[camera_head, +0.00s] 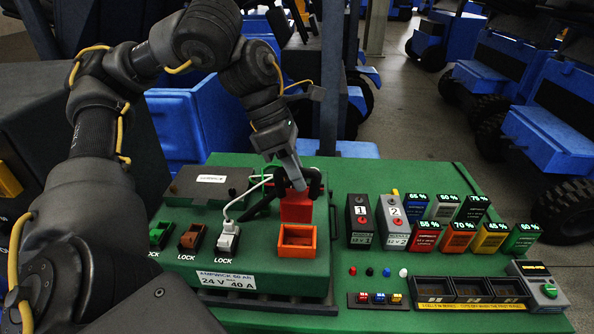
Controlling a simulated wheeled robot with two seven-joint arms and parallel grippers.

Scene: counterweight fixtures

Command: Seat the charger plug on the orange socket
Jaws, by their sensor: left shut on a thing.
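My left gripper (293,184) reaches in from above and is shut on a red-orange block, which I take to be the charger plug (297,208). Dark parts around its top and the fingers hide how the grip sits. The orange socket (297,252), an open square box, stands on the green charger unit just in front of and below the plug. The plug appears upright and behind the socket in the picture; whether it touches anything below is unclear. My right gripper is not in view.
Green, brown and white LOCK pieces (228,237) stand left of the socket; a white cable rises from the white one. Blocks 1 (360,218) and 2 (393,220), several percentage blocks and dark trays (470,289) lie right. Bare green surface lies between.

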